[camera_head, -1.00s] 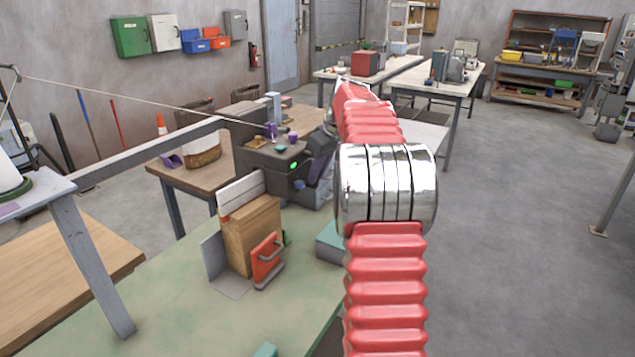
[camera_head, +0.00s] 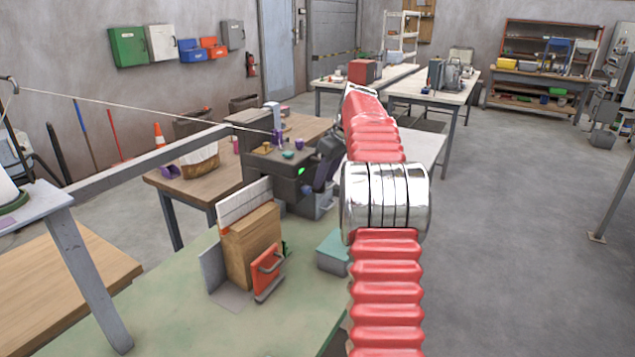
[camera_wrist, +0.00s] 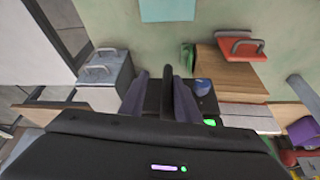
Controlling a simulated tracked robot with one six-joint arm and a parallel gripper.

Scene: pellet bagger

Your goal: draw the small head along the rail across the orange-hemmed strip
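My gripper (camera_wrist: 162,95) points down over a dark machine (camera_head: 270,170) with a green light. In the wrist view its two grey-purple fingers stand apart, with a dark upright bar (camera_wrist: 167,85) between them. I cannot tell whether they touch it. A blue knob (camera_wrist: 202,86) is just right of the fingers. A white strip (camera_head: 246,203) with a little orange at its edge stands behind a wooden block (camera_head: 252,245); its white part also shows in the wrist view (camera_wrist: 246,117). I cannot make out the small head or the rail for certain.
A red plate with a grey handle (camera_head: 267,270) is on the block's front. A teal box (camera_head: 333,251) stands right of it on the green bench (camera_head: 190,315). A thin line (camera_head: 150,109) runs from the upper left to the machine.

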